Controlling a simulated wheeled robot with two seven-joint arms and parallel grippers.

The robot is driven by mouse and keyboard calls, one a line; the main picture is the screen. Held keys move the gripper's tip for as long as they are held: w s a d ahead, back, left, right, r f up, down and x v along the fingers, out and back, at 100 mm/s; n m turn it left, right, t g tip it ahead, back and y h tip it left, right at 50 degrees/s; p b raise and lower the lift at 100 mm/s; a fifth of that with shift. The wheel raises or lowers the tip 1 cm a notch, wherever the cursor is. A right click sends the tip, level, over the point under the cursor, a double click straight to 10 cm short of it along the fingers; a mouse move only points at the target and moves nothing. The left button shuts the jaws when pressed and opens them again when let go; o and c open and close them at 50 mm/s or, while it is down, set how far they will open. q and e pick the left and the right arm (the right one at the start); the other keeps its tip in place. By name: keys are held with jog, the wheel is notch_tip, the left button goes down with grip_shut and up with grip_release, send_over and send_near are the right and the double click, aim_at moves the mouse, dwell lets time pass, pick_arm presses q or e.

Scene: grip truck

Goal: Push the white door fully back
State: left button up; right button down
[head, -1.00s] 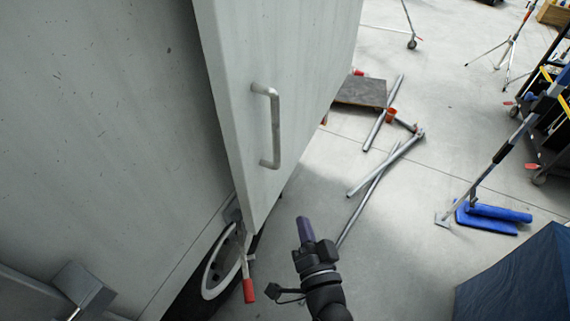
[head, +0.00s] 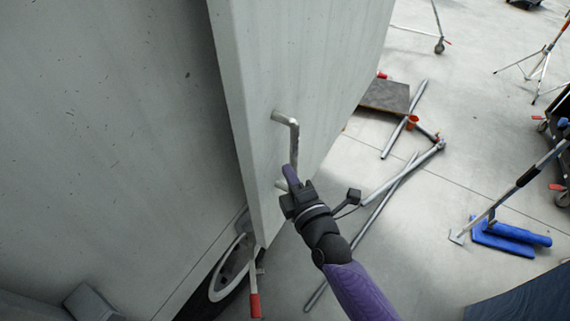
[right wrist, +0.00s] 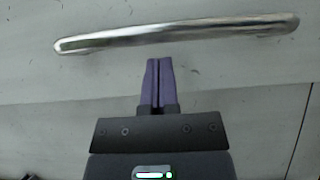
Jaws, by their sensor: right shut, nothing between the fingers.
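The white door (head: 325,75) stands swung out from the truck side (head: 110,130), at an angle to it, its edge toward me. It carries a metal bar handle (head: 289,121). My right gripper (head: 290,172) is at the lower part of the handle, its shut purple fingers overlapping it in the head view. In the right wrist view the shut fingers (right wrist: 158,64) point at the door face, with the handle (right wrist: 180,33) crossing just beyond their tips. The fingers hold nothing; I cannot tell if they touch the door. My left gripper is not in view.
A red-tipped lever (head: 254,300) hangs below the door, beside a wheel (head: 225,275). Metal poles (head: 405,175) and a dark board (head: 386,96) lie on the floor right of the door. A blue-based stand (head: 510,238) is farther right.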

jog(key=shift+x, duration=1.15)
jog(key=s+d+p, duration=0.1)
jog(key=s+d, duration=0.3)
jog(key=d, duration=0.5)
jog(key=shift+s, duration=0.25)
jog(key=shift+a, duration=0.1)
